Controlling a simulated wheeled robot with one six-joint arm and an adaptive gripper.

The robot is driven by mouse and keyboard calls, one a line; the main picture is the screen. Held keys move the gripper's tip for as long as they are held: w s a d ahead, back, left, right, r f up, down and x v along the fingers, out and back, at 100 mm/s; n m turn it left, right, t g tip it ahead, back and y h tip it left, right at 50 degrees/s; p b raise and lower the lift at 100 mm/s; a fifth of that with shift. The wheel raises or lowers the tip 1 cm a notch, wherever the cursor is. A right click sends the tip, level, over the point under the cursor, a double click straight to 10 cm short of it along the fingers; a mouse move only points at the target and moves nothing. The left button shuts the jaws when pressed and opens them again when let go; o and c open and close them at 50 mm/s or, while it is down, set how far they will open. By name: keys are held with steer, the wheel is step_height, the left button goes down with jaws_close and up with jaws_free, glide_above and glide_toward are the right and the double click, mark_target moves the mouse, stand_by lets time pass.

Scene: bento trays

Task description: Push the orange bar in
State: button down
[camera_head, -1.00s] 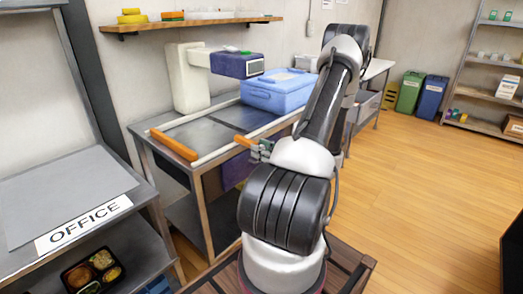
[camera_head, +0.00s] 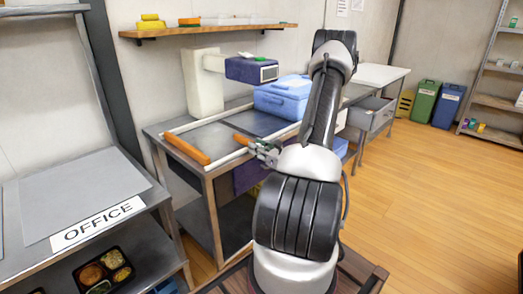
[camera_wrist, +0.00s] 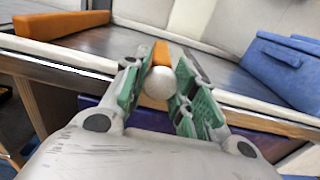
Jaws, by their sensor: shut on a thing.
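A slim orange bar (camera_head: 242,140) with a pale round knob (camera_wrist: 159,83) at its near end reaches over the front edge of the worktable. In the wrist view the orange part (camera_wrist: 161,54) points away from me, onto the table's dark top. My gripper (camera_head: 265,151) is at the table's front edge. Its green-padded fingers in the wrist view (camera_wrist: 160,92) are shut on the knob end of the bar. A second, thicker orange bar (camera_head: 187,147) lies along the table's left end, apart from my gripper. It also shows at the upper left of the wrist view (camera_wrist: 60,23).
A blue box (camera_head: 283,98) stands on the table right of the bar. A pale machine (camera_head: 203,82) with a purple head (camera_head: 250,70) stands behind. Pale rails (camera_head: 222,163) edge the tabletop. A shelf marked OFFICE (camera_head: 97,222) is at left; open floor is at right.

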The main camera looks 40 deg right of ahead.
steer(key=shift+w, duration=0.1)
steer(key=c, duration=1.1)
jaws_free()
steer(key=shift+w, duration=0.1)
steer(key=s, duration=1.2)
steer(key=shift+d, duration=0.45)
